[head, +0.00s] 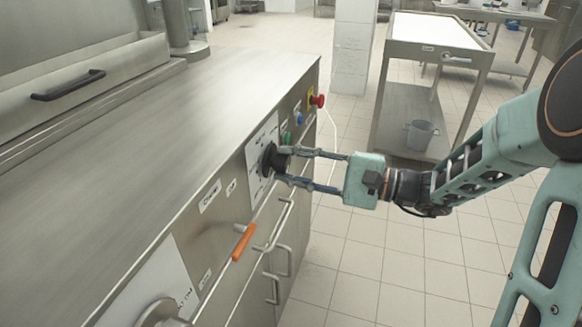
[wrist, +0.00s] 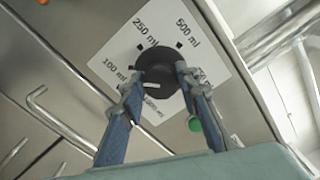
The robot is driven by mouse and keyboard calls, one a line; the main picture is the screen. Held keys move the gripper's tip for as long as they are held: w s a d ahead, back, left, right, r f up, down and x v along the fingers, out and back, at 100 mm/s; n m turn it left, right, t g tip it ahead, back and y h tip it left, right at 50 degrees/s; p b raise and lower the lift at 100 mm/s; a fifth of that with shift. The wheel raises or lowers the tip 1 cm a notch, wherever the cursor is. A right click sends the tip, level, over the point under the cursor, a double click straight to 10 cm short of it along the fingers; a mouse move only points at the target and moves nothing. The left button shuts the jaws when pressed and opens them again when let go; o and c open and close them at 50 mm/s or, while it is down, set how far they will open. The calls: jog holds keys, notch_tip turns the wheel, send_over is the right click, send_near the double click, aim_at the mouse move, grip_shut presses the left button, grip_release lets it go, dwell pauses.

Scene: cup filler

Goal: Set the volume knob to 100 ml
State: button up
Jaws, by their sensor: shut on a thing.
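The volume knob (wrist: 148,62) is black and round, on a white dial plate (wrist: 112,48) fixed to the metal front panel. In the head view the knob (head: 267,160) is partly behind my fingers. In the wrist view, printed labels read 100 ml at the left, 250 ml at the upper left and 500 ml at the upper right. Two more labels, right and below, are partly covered by my fingers. My gripper (wrist: 158,76) is shut on the knob, one finger on each side; it also shows in the head view (head: 282,165). I cannot tell which label the knob points to.
Green (head: 286,138) and blue (head: 299,118) buttons and a red stop button (head: 317,100) sit beyond the knob. An orange-handled lever (head: 243,242) and another knob (head: 160,312) are nearer on the panel. Bar handles (head: 284,260) stick out below.

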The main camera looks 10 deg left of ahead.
dwell(0.3)
jog(key=o, duration=1.2)
jog(key=shift+c, duration=0.2)
jog(key=s+d, duration=0.1)
jog(key=d, duration=1.1)
